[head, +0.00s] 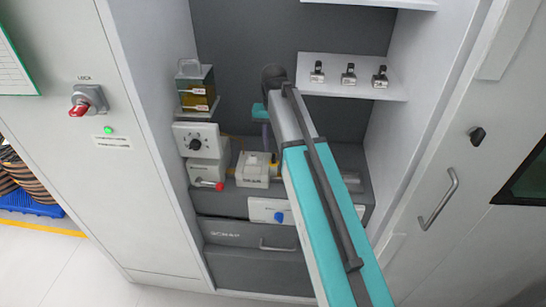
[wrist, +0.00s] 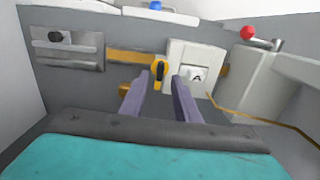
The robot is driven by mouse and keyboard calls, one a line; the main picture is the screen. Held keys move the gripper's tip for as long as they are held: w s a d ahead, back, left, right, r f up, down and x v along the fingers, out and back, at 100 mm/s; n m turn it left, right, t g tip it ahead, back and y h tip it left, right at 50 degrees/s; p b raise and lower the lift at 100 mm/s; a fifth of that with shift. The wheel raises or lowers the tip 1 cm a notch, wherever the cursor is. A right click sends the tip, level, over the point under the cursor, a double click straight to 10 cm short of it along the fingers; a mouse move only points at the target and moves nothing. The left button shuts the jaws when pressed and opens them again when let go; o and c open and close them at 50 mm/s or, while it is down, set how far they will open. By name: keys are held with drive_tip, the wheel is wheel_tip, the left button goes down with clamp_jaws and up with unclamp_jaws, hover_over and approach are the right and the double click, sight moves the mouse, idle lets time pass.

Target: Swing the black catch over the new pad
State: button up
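My gripper (wrist: 159,79) is open in the wrist view, its two purple-grey fingers apart with nothing seen held. A small yellow-and-black piece (wrist: 159,72) shows between and beyond the fingertips; it may be the black catch, but I cannot tell, nor whether the fingers touch it. Beside it, behind the right finger, is a white block (wrist: 181,55) with a pale pad marked with a dark letter (wrist: 196,74). In the head view, the white block (head: 252,168) sits below my gripper (head: 266,142), which my arm partly hides.
A red-knobbed lever (head: 211,184) and a white dial box (head: 197,140) stand left of the block. A blue knob (head: 280,217) is below it. A shelf (head: 340,90) with several small dark-topped items is above right. Cabinet walls close both sides.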

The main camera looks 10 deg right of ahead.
sight(273, 156)
drive_tip(key=shift+f+b, duration=1.35)
drive_tip(key=shift+f, duration=0.95)
clamp_jaws()
